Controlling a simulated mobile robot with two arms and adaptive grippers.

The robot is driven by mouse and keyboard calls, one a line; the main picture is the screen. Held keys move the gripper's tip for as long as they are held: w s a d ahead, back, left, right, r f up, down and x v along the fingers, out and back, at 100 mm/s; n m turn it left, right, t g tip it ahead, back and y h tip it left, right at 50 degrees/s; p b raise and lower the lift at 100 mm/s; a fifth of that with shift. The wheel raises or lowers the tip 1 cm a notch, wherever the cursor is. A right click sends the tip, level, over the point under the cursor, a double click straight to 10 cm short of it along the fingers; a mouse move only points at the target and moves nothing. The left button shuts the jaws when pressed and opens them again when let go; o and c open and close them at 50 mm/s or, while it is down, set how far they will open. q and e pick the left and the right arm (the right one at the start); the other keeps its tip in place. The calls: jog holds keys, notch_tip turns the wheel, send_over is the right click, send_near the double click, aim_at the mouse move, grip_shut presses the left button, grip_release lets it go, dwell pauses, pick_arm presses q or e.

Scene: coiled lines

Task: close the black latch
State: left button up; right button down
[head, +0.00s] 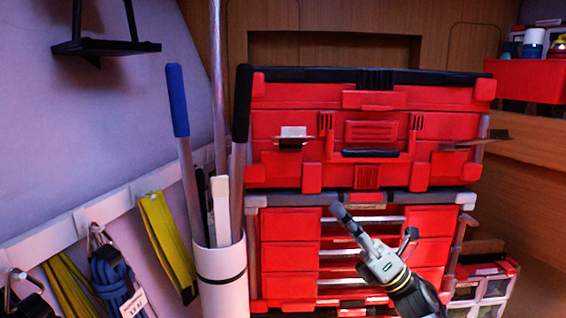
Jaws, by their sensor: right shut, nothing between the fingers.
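A red toolbox (275,122) with a black lid edge stands on a red drawer unit in the head view. A dark flat latch plate (476,143) juts out at the right of its front. A smaller dark plate (292,146) with a pale piece above it juts out at the front left. I cannot tell for certain which is the black latch; both look swung outward. My right gripper (343,214) is shut and empty, in front of the drawers, below the toolbox and apart from both plates. My left gripper is not in view.
A black handle (370,153) is at the toolbox's front middle. A white tube (222,285) holding long poles stands close on the left. Yellow straps (167,243) and a blue coiled line (112,275) hang from the wall rail. Clear-fronted boxes (482,285) stand lower right.

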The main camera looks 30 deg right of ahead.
jog(key=a+n+g+y, duration=0.1)
jog(key=a, duration=0.1)
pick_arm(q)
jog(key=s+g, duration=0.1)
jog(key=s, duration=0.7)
pick_arm(e)
jog(key=p, duration=0.7)
send_near(284, 143)
jog(key=a+x, duration=0.1)
jog(key=x, duration=0.4)
jog(key=shift+d+r+g+p, duration=0.3)
jog(key=shift+d+r+p, duration=0.05)
jog(key=shift+r, duration=0.05)
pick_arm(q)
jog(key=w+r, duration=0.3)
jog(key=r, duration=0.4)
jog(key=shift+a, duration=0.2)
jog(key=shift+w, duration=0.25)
pick_arm(e)
jog(key=shift+w, duration=0.1)
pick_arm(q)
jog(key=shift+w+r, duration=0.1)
